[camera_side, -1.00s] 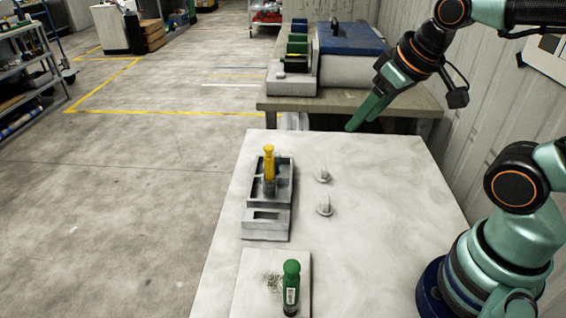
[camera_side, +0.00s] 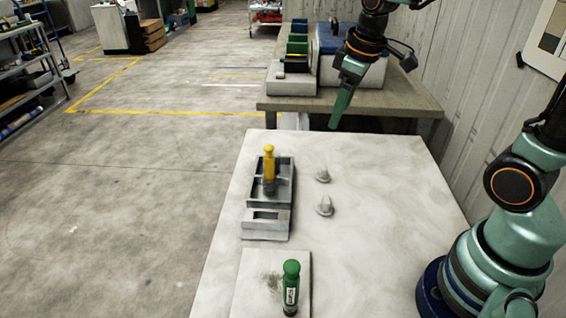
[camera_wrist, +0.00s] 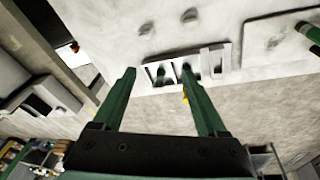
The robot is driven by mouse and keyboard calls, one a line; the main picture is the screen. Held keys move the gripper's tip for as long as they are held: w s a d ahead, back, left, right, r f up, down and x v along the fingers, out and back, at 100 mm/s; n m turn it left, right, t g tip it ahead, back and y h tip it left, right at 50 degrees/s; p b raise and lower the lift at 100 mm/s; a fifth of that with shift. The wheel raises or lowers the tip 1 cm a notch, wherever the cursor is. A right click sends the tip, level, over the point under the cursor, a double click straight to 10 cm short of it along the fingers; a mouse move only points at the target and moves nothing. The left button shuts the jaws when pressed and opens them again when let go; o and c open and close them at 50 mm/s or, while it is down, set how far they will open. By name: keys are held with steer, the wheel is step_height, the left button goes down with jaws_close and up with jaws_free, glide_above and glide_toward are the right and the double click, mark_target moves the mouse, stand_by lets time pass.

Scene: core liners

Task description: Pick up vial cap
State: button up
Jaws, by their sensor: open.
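Two small pale grey pieces that look like vial caps, a far one (camera_side: 322,175) and a near one (camera_side: 325,207), stand apart on the white table right of the grey rack (camera_side: 266,222). In the wrist view the two pieces show as small knobs near the top, one at left (camera_wrist: 147,29) and one at right (camera_wrist: 190,16). A yellow-topped bottle (camera_side: 269,165) stands upright in the rack. My gripper (camera_side: 334,124) hangs above the table's far edge, well above and behind both pieces. In the wrist view its two fingers (camera_wrist: 157,73) are spread apart with nothing between them.
A green-capped bottle (camera_side: 291,285) stands upright on a pale mat (camera_side: 246,290) at the near edge. The rest of the white table (camera_side: 385,210) to the right is clear. A bench (camera_side: 400,103) with bins and a blue-lidded box stands behind. A wall is at right.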

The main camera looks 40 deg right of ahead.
mark_target(324, 167)
steer(key=w+d+f+n+g, duration=0.1)
steer(key=w+f, duration=0.1)
steer(key=f, duration=0.5)
steer(key=w+d+f+n+g, duration=0.1)
steer(key=w+d+f+n, duration=0.1)
steer(key=f, duration=0.5)
steer(key=w+d+f+n, duration=0.1)
steer(key=w+f, duration=0.1)
steer(key=f, duration=0.5)
steer(key=shift+w+d+f+n+g, duration=0.2)
steer(key=shift+w+f+n+g, duration=0.1)
steer(key=shift+f+g, duration=0.1)
steer(key=shift+s, duration=0.1)
jaws_close()
